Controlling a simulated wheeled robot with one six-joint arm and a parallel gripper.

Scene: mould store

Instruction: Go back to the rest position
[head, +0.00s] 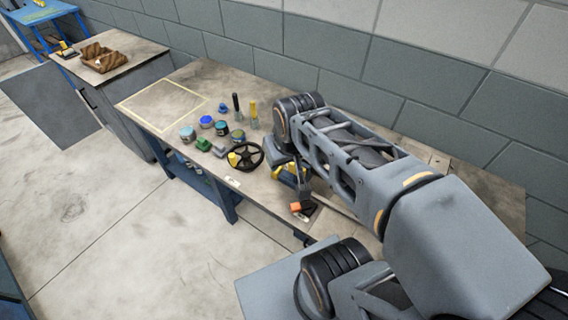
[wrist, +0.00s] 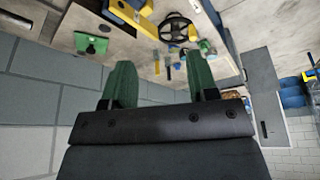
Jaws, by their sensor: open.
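My gripper (wrist: 160,62) shows in the wrist view with its two green fingers spread apart and nothing between them. Wall and bench show beyond the fingers. In the head view my arm reaches from the lower right over the workbench (head: 215,75); I cannot make out the fingers there. A black handwheel (head: 246,156) lies on the bench, left of my arm. It also shows at the top of the wrist view (wrist: 178,28), apart from the fingers.
Several small jars, including a blue-lidded one (head: 207,122), stand left of my arm. A yellow outline (head: 205,99) marks an empty bench area. A grey block wall (head: 235,52) runs behind. A brown crate (head: 102,63) sits on a cabinet. The floor (head: 110,220) before the bench is clear.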

